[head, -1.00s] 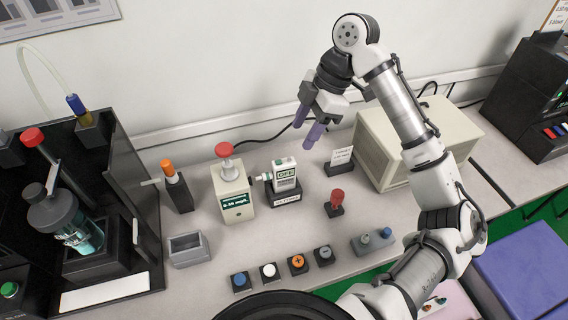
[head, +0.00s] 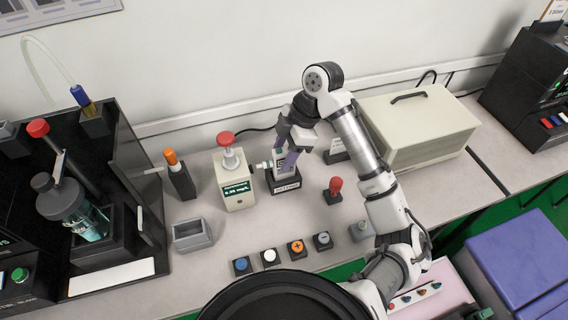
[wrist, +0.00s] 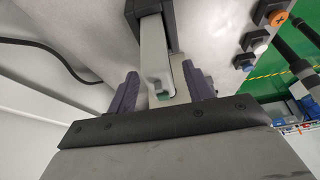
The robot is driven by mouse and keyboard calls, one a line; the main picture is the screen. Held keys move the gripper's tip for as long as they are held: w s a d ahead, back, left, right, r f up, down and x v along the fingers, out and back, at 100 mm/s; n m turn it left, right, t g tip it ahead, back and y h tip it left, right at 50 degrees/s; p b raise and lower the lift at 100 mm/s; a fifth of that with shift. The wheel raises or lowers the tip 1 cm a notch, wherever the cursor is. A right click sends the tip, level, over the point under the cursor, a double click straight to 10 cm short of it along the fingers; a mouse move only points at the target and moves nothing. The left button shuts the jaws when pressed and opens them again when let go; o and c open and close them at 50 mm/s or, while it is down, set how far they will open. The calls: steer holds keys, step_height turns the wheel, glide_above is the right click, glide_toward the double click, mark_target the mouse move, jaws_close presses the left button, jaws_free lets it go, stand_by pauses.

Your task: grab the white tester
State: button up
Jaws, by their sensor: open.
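The white tester (head: 279,165) stands upright in a black labelled stand (head: 286,187), to the right of a cream unit (head: 236,190) with a red knob and green display. My gripper (head: 285,155) is at the tester's upper part and hides much of it in the head view. In the wrist view the tester (wrist: 154,62) shows between the two purple fingers of my gripper (wrist: 160,78). The fingers are open, one on each side, with visible gaps. I cannot tell whether either finger touches it.
An orange-capped pen-like holder (head: 179,178) stands left of the cream unit. A red-topped piece (head: 334,190) stands right of the stand. Several buttons (head: 296,249) line the table front. A large beige box (head: 420,130) is at the back right.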

steer(key=shift+x, duration=1)
jaws_close()
